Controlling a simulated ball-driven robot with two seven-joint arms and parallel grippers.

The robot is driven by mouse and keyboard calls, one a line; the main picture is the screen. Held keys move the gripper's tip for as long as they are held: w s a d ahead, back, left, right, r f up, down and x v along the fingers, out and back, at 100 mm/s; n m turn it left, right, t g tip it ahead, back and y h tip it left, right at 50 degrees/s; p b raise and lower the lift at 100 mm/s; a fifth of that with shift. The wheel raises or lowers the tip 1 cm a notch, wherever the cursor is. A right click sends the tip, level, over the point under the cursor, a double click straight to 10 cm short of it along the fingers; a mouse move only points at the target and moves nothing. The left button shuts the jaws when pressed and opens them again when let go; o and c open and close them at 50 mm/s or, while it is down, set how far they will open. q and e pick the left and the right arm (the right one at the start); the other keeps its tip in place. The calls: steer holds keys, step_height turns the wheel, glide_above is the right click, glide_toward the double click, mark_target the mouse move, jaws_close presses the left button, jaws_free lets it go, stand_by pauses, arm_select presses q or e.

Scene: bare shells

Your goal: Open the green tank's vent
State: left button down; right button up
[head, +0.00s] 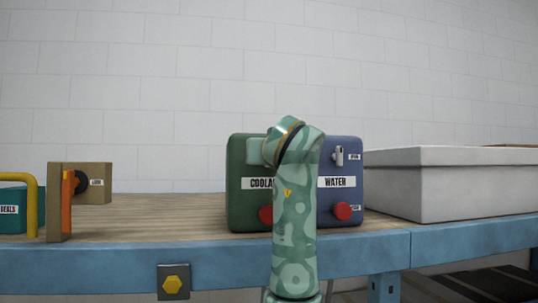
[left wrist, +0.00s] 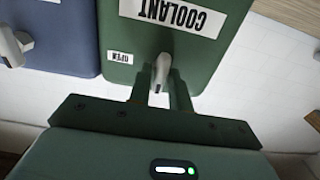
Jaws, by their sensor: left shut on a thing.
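The green tank (head: 243,207), labelled COOLANT, stands on the bench, partly hidden behind my arm. It fills the upper middle of the left wrist view (left wrist: 205,52), where its label is upside down. Its pale grey vent lever (left wrist: 161,70) sits between the two dark fingers of my left gripper (left wrist: 159,82), which is shut on it. An OPEN label (left wrist: 120,57) is on the tank beside the lever. In the head view my arm hides the lever. My right gripper is in neither view.
A blue WATER tank (head: 345,205) stands close beside the green one, with its own lever (head: 339,155) and a red knob (head: 342,211). A grey box (head: 445,185) is at right.

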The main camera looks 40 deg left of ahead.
arm_select(q)
steer(key=shift+w+d+f+m+b, duration=0.1)
steer(key=shift+m+b, duration=0.55)
steer(key=shift+m, duration=3.8)
steer(key=shift+w+d+f+m+b, duration=0.1)
steer(key=shift+m+b, duration=0.55)
steer(key=shift+m, duration=3.8)
steer(key=c, duration=1.4)
jaws_free()
steer(key=shift+c, duration=0.2)
steer(key=shift+d, duration=0.15)
